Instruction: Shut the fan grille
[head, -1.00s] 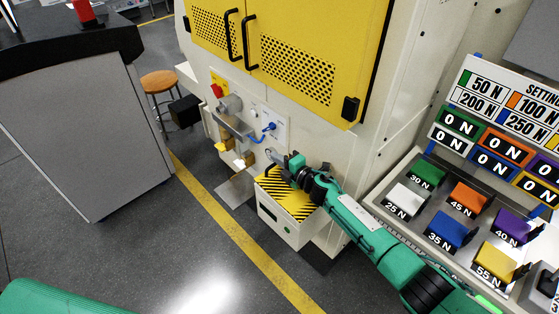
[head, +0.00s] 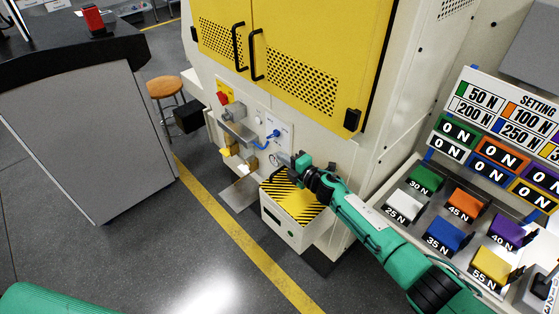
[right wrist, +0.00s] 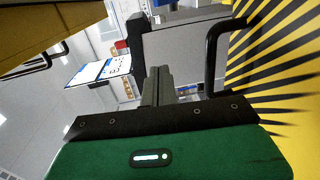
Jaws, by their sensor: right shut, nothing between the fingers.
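No part is clearly marked as the fan grille. The yellow perforated doors (head: 300,88) with black handles look shut in the head view. Below them, a black-and-yellow striped panel (head: 292,198) tops a white box; its stripes also fill the right of the right wrist view (right wrist: 285,75). A black bar handle (right wrist: 211,60) stands on that panel. My right gripper (head: 284,159) is shut and empty above the panel's far edge. In the wrist view its fingers (right wrist: 155,86) are together, left of the handle and apart from it. My left gripper is out of view.
A panel with a red knob and blue cable (head: 270,135) is close beyond my right gripper. A sloped tray of coloured force blocks (head: 445,235) lies right, beside my right arm. A grey cabinet (head: 85,140) stands left. The floor between is clear, with a yellow line.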

